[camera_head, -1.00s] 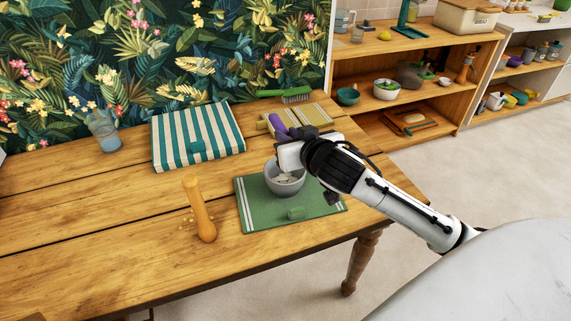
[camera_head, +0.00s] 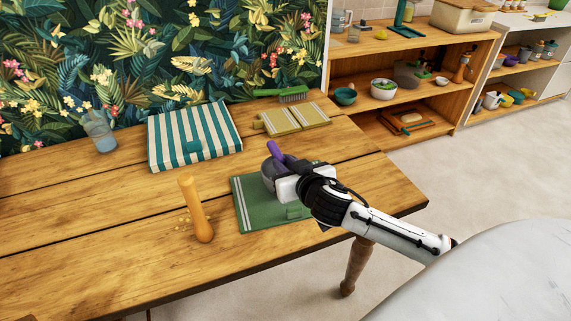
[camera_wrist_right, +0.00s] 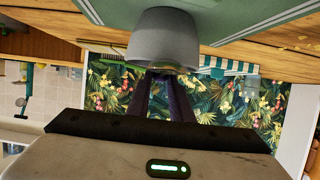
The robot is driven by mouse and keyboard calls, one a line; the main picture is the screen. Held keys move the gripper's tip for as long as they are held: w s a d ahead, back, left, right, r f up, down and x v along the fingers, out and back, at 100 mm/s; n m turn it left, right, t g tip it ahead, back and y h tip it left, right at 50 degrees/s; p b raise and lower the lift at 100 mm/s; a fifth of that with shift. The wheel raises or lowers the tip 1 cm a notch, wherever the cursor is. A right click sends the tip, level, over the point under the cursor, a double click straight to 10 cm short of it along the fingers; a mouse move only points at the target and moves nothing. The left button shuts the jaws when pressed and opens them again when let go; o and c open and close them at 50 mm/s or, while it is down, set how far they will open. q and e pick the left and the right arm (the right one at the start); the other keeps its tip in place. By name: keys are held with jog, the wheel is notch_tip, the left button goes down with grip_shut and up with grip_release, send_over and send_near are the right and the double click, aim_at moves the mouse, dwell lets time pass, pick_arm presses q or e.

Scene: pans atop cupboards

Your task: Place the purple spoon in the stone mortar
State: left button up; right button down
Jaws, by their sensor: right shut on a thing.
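The purple spoon (camera_head: 275,151) sticks up beside the stone mortar in the head view; its lower part is hidden by my right gripper. The grey stone mortar (camera_head: 267,173) stands on the green mat (camera_head: 247,207), partly covered by the gripper. My right gripper (camera_head: 281,172) is shut on the spoon, close to the mortar's rim. In the right wrist view the picture is upside down: the mortar (camera_wrist_right: 163,38) is just beyond my dark fingers (camera_wrist_right: 166,88). I cannot tell there whether the spoon is inside it. My left gripper is not in view.
The front left of the table is clear.

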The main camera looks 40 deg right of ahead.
jog(key=shift+f, duration=0.25)
jog(key=c, duration=1.6)
grip_release()
jog(key=shift+s+r, duration=0.15)
jog(key=shift+r, duration=0.2)
jog(key=v, duration=1.1)
jog(key=shift+s+a+r, duration=0.1)
jog(key=shift+s+a, duration=0.05)
jog(key=shift+s, duration=0.15)
